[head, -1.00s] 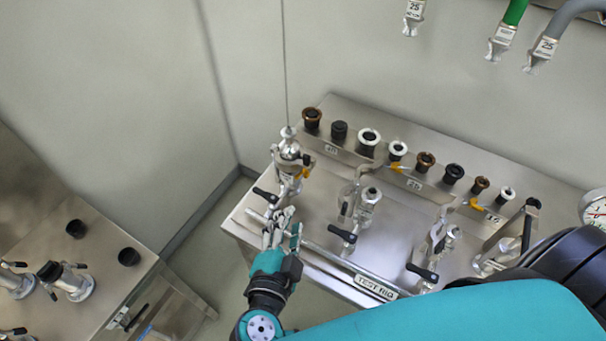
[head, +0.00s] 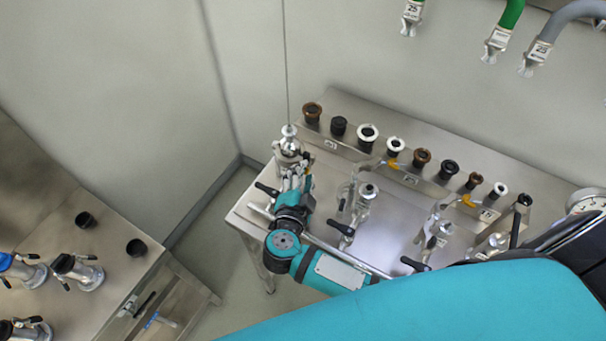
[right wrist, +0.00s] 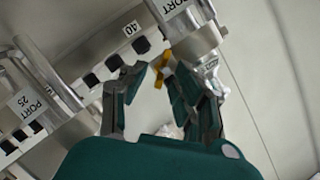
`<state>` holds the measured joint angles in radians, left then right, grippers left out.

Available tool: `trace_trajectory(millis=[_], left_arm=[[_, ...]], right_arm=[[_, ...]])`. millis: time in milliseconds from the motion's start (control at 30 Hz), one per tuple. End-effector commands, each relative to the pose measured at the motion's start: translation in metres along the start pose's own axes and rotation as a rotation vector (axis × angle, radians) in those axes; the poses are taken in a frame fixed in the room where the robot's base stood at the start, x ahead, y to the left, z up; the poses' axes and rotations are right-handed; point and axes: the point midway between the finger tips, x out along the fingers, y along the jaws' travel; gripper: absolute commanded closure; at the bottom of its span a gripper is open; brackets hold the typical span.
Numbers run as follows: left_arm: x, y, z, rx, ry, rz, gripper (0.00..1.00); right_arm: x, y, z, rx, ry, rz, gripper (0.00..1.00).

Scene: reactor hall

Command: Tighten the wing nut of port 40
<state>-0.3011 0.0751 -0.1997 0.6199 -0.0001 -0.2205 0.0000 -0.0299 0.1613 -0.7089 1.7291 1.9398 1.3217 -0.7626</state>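The port 40 fitting (head: 290,158) is a metal, clamped pipe joint at the left end of the test rig bench. My left gripper is not in view.
A row of caps and rings (head: 422,158) lines the back of the steel bench (head: 330,180). Other clamped ports with black levers (head: 364,200) stand to the right. A second steel bench (head: 110,265) is at lower left. Hoses (head: 510,16) hang at upper right.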

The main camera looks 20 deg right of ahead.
Motion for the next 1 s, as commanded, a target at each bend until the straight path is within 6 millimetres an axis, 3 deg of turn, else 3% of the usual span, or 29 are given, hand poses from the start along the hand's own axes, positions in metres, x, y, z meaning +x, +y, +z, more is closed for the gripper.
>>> trace_trajectory(millis=[67,300,667,1000], left_arm=[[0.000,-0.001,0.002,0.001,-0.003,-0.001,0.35],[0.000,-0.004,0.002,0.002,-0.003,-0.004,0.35],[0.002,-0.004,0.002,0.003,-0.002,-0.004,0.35],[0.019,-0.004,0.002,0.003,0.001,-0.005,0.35]], right_arm=[[0.000,0.000,0.000,0.000,0.000,0.000,0.70],[-0.001,0.000,0.000,0.000,0.000,0.000,1.00],[-0.001,0.001,0.001,0.010,-0.001,-0.003,1.00],[0.000,0.007,0.003,0.157,-0.001,-0.062,1.00]])
